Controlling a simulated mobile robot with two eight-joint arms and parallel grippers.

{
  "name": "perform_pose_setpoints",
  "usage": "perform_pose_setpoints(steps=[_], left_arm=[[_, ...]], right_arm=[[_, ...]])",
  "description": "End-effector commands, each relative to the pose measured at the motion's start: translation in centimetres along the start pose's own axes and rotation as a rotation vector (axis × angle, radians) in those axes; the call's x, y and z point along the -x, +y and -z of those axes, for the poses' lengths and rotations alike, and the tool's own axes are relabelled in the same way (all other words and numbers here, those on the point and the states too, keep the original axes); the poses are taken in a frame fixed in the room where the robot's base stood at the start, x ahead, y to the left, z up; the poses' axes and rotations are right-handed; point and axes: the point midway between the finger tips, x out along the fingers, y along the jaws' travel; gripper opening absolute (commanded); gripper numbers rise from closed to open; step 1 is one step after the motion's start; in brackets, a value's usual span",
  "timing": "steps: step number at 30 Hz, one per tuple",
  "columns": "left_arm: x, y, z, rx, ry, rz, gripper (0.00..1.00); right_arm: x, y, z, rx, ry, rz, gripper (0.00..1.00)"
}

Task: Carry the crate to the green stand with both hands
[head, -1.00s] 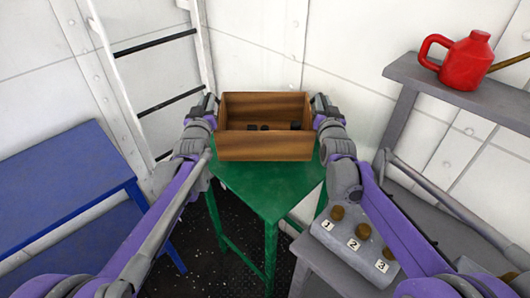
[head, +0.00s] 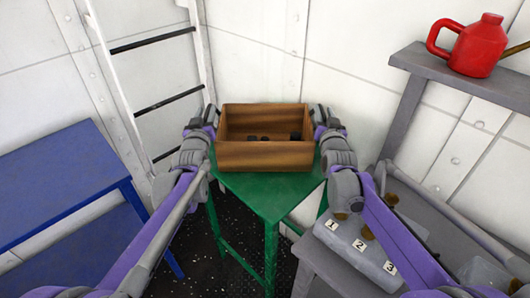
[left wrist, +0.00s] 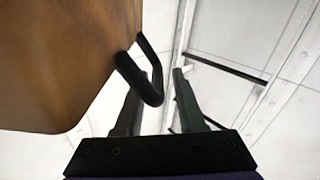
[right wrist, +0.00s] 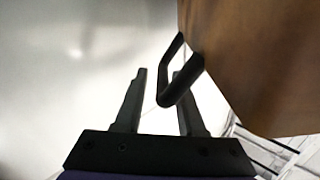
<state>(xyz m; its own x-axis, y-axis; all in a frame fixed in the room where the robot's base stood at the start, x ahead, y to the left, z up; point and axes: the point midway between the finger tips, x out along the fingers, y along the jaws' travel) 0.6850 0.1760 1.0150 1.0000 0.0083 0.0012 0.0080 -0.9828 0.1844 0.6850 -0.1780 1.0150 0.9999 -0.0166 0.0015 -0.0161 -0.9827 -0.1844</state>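The brown wooden crate (head: 264,157) sits level on the green stand (head: 262,190), with several small dark items inside. My left gripper (head: 208,114) is at its left side and my right gripper (head: 322,114) at its right side. In the left wrist view my left gripper (left wrist: 156,92) is open, with a black handle (left wrist: 150,92) beside and partly across one finger. In the right wrist view my right gripper (right wrist: 163,92) is open, with the other black handle (right wrist: 182,85) close to one finger. Neither gripper is closed around a handle.
A blue table (head: 60,180) stands at left and a white ladder (head: 160,60) behind it. At right is a grey bench (head: 312,262) with a numbered box (head: 350,245), and a grey shelf (head: 470,78) with a red watering can (head: 470,45). White walls close the corner behind the stand.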

Motion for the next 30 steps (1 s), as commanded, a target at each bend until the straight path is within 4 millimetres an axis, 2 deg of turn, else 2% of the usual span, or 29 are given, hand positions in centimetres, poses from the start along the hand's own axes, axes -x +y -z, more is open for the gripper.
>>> perform_pose_setpoints(steps=[10, 14, 17, 24, 30], left_arm=[[0.1, 0.3, 0.1, 0.001, 0.000, -0.004, 0.51], [0.9, 0.3, 0.1, 0.001, 0.000, -0.005, 0.51], [2.6, 0.3, 0.1, 0.001, -0.001, -0.005, 0.51], [7.8, 0.3, 0.1, 0.001, -0.001, -0.004, 0.51], [10.9, 0.2, 0.1, 0.002, -0.001, -0.004, 0.51]], right_arm=[[0.0, -0.3, 0.1, -0.001, -0.001, 0.004, 0.51], [0.0, -0.4, 0.1, -0.001, -0.001, 0.005, 0.51], [0.0, -0.4, 0.0, -0.001, -0.001, 0.005, 0.51], [0.0, -0.4, 0.0, -0.001, -0.001, 0.005, 0.51], [0.0, -0.4, 0.0, -0.001, -0.001, 0.005, 0.51]])
